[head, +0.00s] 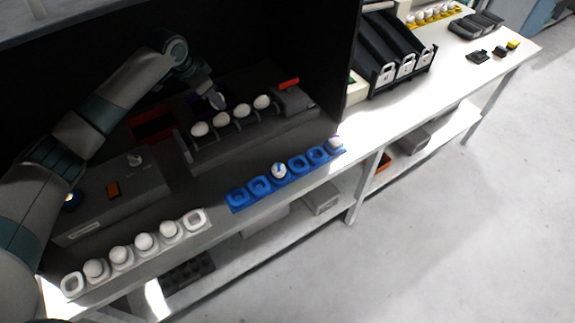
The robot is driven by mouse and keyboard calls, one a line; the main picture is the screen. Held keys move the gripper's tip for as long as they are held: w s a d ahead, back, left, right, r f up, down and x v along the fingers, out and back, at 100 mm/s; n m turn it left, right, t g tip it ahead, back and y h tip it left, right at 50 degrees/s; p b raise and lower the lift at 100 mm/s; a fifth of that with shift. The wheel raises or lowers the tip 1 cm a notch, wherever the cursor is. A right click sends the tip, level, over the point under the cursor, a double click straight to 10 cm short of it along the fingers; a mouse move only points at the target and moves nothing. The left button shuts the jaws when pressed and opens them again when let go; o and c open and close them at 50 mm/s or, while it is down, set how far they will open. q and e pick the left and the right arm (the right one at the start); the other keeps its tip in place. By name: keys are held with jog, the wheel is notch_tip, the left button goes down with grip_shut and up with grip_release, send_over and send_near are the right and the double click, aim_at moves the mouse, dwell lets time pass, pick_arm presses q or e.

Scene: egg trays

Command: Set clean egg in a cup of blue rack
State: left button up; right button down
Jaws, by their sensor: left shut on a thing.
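The blue rack (289,178) lies along the front of the table. Its third cup from the left holds an egg with a blue mark (278,171), and its right end cup holds an egg with a purplish mark (335,143). The other cups are empty. My left gripper (217,101) is over the dark roller stand at the back, just above and behind a row of plain white eggs (242,111). It is shut on what looks like a pale egg, mostly hidden by the fingers and shadow. My right gripper is out of view.
A white rack (134,257) at the front left holds several eggs, with both end cups empty. A grey box (113,207) stands behind it. Dark cabinet walls enclose the back. Black sloped chutes (396,50) and a yellow rack with eggs (434,17) stand farther right.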

pick_arm(q)
jog(key=shift+s+d+f, duration=0.1)
jog(key=shift+s+f, duration=0.1)
jog(key=shift+s, duration=0.1)
jog(key=s+d+f+m+g+h+b, duration=0.1)
jog(key=s+m, duration=0.4)
jog(key=s, duration=0.5)
jog(key=s+d+f+m+g+h+b, duration=0.1)
jog(key=s+d+f+m+b, duration=0.3)
jog(key=s, duration=0.7)
jog(key=shift+s+d+f+m+g, duration=0.15)
jog(key=shift+d+f+m+g, duration=0.25)
jog(key=shift+m+g, duration=0.45)
jog(key=shift+b, duration=0.35)
jog(key=shift+f+b, duration=2.5)
jog(key=shift+f, duration=1.3)
jog(key=shift+f, duration=0.55)
